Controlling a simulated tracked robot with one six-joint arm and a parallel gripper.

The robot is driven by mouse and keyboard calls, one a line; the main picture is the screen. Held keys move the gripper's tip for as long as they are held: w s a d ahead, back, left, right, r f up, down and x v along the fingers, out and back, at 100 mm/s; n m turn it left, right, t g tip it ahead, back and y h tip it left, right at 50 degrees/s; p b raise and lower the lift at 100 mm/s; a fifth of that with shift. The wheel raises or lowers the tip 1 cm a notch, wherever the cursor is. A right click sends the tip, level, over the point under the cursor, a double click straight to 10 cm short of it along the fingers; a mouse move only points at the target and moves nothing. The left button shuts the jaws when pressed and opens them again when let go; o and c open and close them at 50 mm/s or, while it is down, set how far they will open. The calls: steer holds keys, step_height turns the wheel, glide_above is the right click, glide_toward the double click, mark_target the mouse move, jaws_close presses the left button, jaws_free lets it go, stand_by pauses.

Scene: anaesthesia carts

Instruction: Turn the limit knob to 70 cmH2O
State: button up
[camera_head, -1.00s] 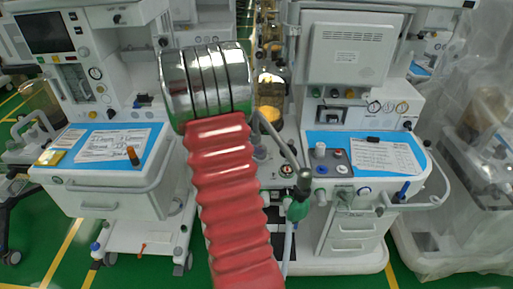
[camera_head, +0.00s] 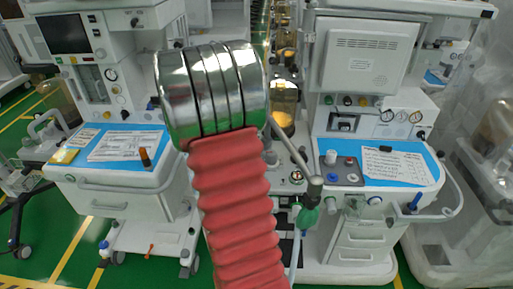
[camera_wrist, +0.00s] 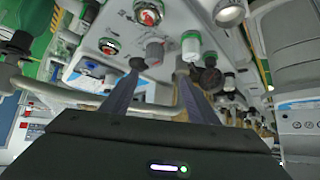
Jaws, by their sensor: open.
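In the wrist view my gripper (camera_wrist: 160,70) is open, with its two dark fingers spread. A grey knob with a reddish band (camera_wrist: 154,50) shows between and just beyond the fingertips; contact cannot be told. A white and green knob (camera_wrist: 190,46) is right of it, near the right fingertip. The scale and the 70 cmH2O mark are not readable, and I cannot tell for certain which knob is the limit knob. In the head view the right cart (camera_head: 370,240) carries small knobs (camera_head: 331,158) on its worktop. My gripper cannot be made out there.
A round gauge (camera_wrist: 148,12) and a dark knob (camera_wrist: 207,78) are close to the fingers. A pale curved rail (camera_wrist: 70,97) crosses behind them at left. In the head view a grey rod (camera_head: 292,152) and a green part (camera_head: 307,217) stand before the right cart. Another cart (camera_head: 110,200) is at left.

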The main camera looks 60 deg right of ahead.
steer(key=w+a+r+n+t+h, duration=0.1)
steer(key=w+a+r+n+t, duration=0.2)
steer(key=w+a+r+t, duration=0.35)
steer(key=w+a+r+n+t+h, duration=0.1)
steer(key=w+a+r+n+t, duration=0.25)
steer(key=w+r, duration=0.5)
steer(key=w+a+r+n+t+y, duration=0.2)
steer(key=w+a+n+t+y, duration=0.1)
steer(key=a, duration=0.5)
steer(key=w+a+r+n+t+y, duration=0.2)
steer(key=w+a+r+n+t, duration=0.1)
steer(key=a, duration=0.5)
steer(key=s+a+f+n+g+y, duration=0.1)
steer(key=s+a+n+y, duration=0.3)
steer(key=a, duration=0.6)
steer(key=s+a+f+n+g+y, duration=0.1)
steer(key=s+a+f+n+y, duration=0.15)
steer(key=s+a, duration=0.5)
steer(key=s+a+f+n+g, duration=0.1)
steer(key=s+f+n+g, duration=0.1)
steer(key=s, duration=0.5)
steer(key=s+a+f+n+g, duration=0.1)
steer(key=s+a+f+g, duration=0.1)
steer(key=s, duration=0.5)
step_height(320, 180, down, 2)
steer(key=shift+s+a+f+n+g+h, duration=0.15)
steer(key=shift+s+a+n+g+h, duration=0.1)
steer(key=shift+n+g+h, duration=0.2)
